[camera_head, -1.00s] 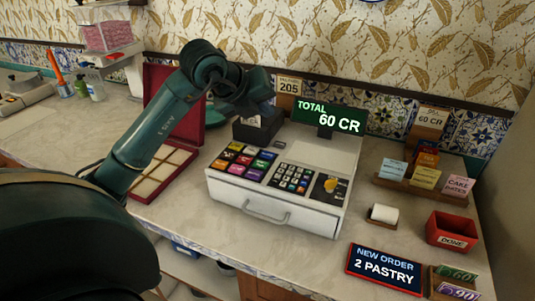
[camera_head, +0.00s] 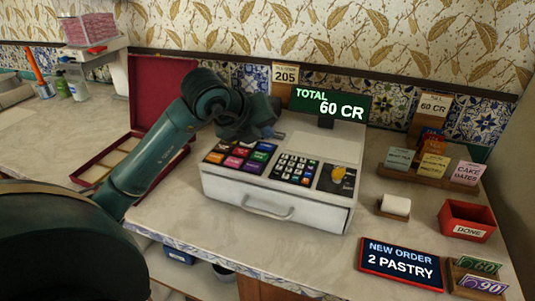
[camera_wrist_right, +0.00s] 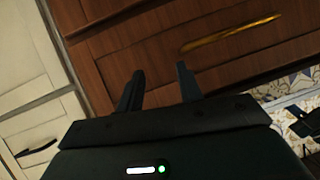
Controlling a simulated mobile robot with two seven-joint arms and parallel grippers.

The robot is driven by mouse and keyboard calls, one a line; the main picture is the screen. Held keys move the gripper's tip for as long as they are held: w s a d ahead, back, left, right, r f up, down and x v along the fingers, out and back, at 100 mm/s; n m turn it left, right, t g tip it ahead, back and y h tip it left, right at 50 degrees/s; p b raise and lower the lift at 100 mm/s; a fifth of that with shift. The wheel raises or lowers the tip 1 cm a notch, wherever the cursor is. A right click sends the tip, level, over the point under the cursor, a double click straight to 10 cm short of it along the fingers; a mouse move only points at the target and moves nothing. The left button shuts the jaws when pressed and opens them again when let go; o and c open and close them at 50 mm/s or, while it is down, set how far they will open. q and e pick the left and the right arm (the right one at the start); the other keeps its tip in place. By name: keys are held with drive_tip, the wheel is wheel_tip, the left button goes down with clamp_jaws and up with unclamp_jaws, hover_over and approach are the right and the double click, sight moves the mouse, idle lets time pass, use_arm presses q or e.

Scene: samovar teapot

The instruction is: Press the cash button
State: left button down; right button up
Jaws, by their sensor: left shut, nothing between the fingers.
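The white cash register (camera_head: 240,192) stands on the counter. Its sloped top has coloured keys (camera_head: 238,157), a dark number keypad (camera_head: 296,168) and a dark panel with a yellow picture (camera_head: 337,178). The key labels are too small to read, so I cannot tell which is the cash button. The register's display (camera_head: 328,104) reads "TOTAL 60 CR". My left gripper (camera_head: 277,134) is shut and empty, just above the back edge of the coloured keys; contact cannot be told. My right gripper (camera_wrist_right: 160,72) is open and empty in the right wrist view, facing wooden drawers.
An open red box (camera_head: 163,95) lies left of the register, partly behind my left arm. Counter in front is clear.

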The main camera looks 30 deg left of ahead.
use_arm(q)
drive_tip(key=shift+a+f, duration=0.15)
drive_tip(key=shift+f, duration=0.1)
drive_tip(key=shift+w+a, duration=0.1)
idle(0.7)
idle(0.8)
idle(0.3)
drive_tip(key=shift+f+b, duration=0.5)
drive_tip(key=shift+b, duration=0.05)
